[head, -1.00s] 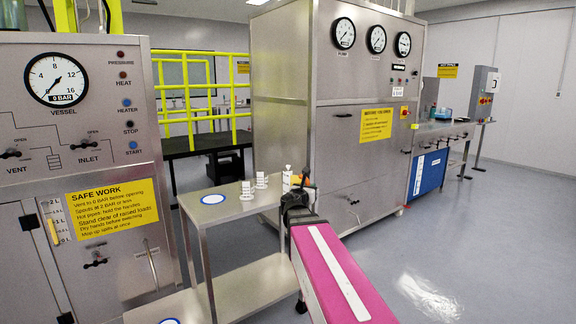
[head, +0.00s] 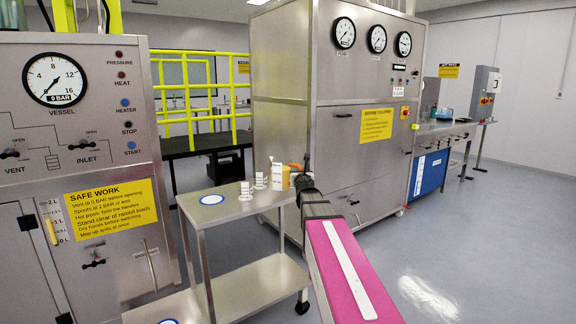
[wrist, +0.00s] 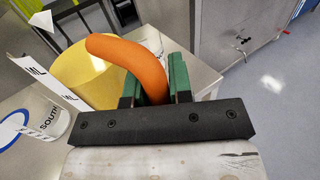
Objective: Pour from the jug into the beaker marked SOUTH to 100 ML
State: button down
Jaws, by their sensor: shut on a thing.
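My gripper (wrist: 153,88) is shut on the orange handle (wrist: 130,55) of the yellow jug (wrist: 80,78), its green pads on either side of the handle. In the head view my gripper (head: 303,182) is at the right end of the steel trolley, with the jug (head: 283,178) just left of it. The beaker marked SOUTH (wrist: 57,122) is left of the jug in the wrist view, partly cut off. White beakers (head: 246,191) (head: 260,181) stand on the trolley top in the head view; their marks are too small to read. The jug's contents are hidden.
The trolley top (head: 222,208) has a blue-ringed white disc (head: 212,199) on its left part. A white strip lettered ML (wrist: 45,80) is beside the jug. The steel gauge cabinet (head: 360,130) stands behind and right. Open floor lies to the right.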

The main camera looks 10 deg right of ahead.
jog(key=shift+w+a+n+y, duration=0.1)
jog(key=shift+w+n+y, duration=0.2)
jog(key=shift+w+y, duration=0.25)
dwell(0.4)
